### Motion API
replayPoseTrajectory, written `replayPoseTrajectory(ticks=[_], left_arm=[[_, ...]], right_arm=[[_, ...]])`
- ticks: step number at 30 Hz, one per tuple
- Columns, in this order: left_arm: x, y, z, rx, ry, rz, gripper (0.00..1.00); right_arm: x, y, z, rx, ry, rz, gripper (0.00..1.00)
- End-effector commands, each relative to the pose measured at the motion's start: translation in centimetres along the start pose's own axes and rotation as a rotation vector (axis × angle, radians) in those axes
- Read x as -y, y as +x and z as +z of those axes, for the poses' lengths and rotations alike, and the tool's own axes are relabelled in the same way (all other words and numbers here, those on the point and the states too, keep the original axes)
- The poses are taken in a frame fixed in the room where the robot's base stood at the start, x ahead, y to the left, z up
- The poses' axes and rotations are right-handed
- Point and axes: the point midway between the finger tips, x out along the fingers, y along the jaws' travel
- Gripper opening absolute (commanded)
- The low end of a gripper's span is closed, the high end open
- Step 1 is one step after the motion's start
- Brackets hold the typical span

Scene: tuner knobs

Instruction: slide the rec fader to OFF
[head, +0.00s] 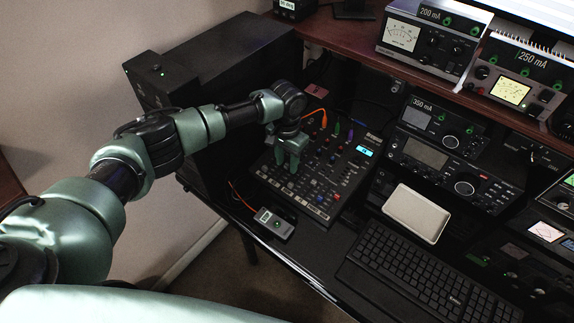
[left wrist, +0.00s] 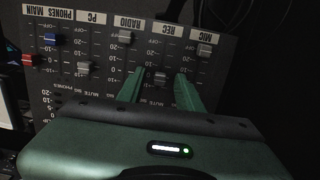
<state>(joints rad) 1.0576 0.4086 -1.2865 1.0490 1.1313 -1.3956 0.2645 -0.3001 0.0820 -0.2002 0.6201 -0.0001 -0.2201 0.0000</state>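The mixer (head: 318,180) lies on the desk, and its fader panel shows upside down in the left wrist view. The rec fader (left wrist: 161,77) has a dark cap under the REC label (left wrist: 164,28). The cap sits well down its slot from the OFF mark, which is at the label end. My left gripper (head: 287,166) points down over the mixer. In the left wrist view the left gripper (left wrist: 160,74) is open, one finger on each side of the rec cap. I cannot tell whether either finger touches it. My right gripper is out of view.
The radio fader (left wrist: 125,37) and mic fader (left wrist: 205,49) stand close on either side of the fingers. Coloured cable plugs (head: 323,120) rise at the mixer's back. A small grey device (head: 274,223) lies in front, and a keyboard (head: 420,275) is at the right.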

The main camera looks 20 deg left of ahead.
Motion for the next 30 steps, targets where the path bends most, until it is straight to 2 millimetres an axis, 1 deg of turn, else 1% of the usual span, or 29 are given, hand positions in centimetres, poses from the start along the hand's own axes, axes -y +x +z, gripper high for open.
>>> replayPoseTrajectory(ticks=[5, 8, 9, 30], left_arm=[[0.00, -0.13, -0.01, 0.000, 0.000, 0.000, 0.35], [-0.01, -0.13, -0.01, 0.000, 0.000, 0.000, 0.10], [-0.01, -0.13, -0.01, 0.000, 0.000, 0.000, 0.00], [-0.01, -0.08, 0.01, 0.000, 0.001, 0.000, 0.00]], right_arm=[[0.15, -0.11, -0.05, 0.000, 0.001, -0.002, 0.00], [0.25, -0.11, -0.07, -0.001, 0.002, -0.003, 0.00], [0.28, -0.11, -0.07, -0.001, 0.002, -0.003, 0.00], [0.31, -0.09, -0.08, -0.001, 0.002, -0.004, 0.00]])
